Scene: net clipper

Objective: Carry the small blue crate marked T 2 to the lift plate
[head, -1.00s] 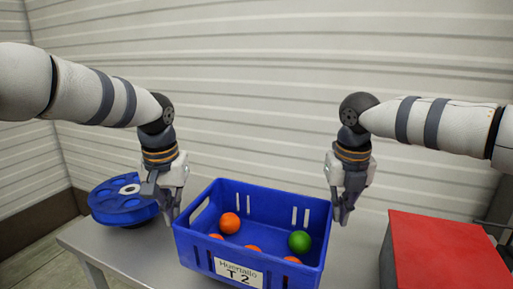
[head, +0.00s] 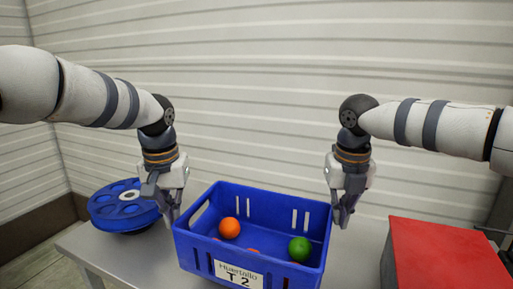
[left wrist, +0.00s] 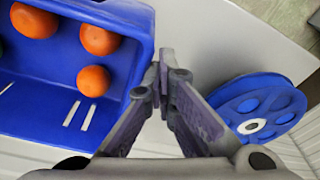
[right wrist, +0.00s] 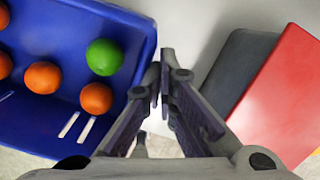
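The small blue crate (head: 275,200) marked T 2 stands upright on the grey table, its label (head: 238,274) facing me. It holds several orange balls (head: 229,228) and a green ball (head: 300,248). My left gripper (head: 170,213) points down just outside the crate's left wall. In the left wrist view its fingertips (left wrist: 163,72) meet with nothing between them, beside the crate wall (left wrist: 140,55). My right gripper (head: 343,215) points down just outside the right wall. In the right wrist view its fingertips (right wrist: 165,70) are together and empty, beside the crate (right wrist: 130,60). The lift plate is not identifiable.
A blue reel (head: 115,210) lies on the table left of my left gripper. A red-topped box (head: 445,255) stands right of my right gripper. A ribbed pale wall (head: 260,80) rises behind the table (head: 120,250).

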